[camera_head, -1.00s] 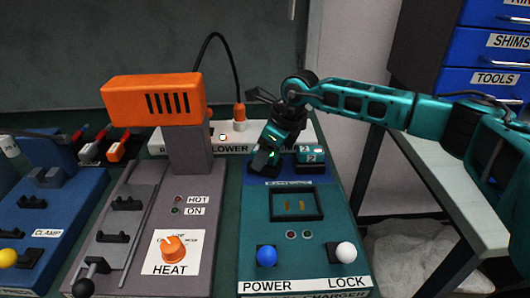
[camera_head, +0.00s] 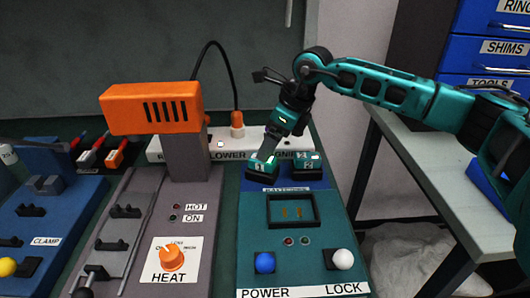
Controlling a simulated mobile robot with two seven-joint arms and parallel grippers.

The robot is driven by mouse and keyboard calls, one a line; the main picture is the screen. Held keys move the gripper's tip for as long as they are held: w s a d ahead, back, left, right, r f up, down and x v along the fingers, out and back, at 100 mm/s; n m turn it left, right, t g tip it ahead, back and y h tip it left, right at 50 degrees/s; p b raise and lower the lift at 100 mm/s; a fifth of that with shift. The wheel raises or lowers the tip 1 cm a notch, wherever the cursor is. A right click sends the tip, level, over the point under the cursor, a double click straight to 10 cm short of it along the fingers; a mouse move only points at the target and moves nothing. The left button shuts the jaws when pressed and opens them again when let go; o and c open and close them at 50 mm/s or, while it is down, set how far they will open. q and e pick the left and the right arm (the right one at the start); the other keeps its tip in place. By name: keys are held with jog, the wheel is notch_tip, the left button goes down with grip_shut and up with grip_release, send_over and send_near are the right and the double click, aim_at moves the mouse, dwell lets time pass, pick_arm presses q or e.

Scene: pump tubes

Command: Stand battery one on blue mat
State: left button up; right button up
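Battery one (camera_head: 261,168), a small teal block with a pale label, stands at the left of the blue mat (camera_head: 287,184) at the back of the teal charger. Battery two (camera_head: 308,165) stands beside it on the mat's right. My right gripper (camera_head: 269,155) comes down from above, its fingertips at or just over the top of battery one. The fingers are small and partly overlap the battery, so I cannot tell whether they grip it. My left gripper is out of view.
The charger's dark-framed slot (camera_head: 292,211) is in front of the mat. Nearer are the blue power knob (camera_head: 265,262) and the white lock knob (camera_head: 343,259). The orange heat blower (camera_head: 152,107) stands to the left. A grey table (camera_head: 440,170) is to the right.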

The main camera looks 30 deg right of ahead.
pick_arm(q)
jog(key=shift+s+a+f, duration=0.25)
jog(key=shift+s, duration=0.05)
pick_arm(e)
jog(key=v, duration=0.5)
jog(key=shift+s+r, duration=0.1)
jog(key=shift+r, duration=0.05)
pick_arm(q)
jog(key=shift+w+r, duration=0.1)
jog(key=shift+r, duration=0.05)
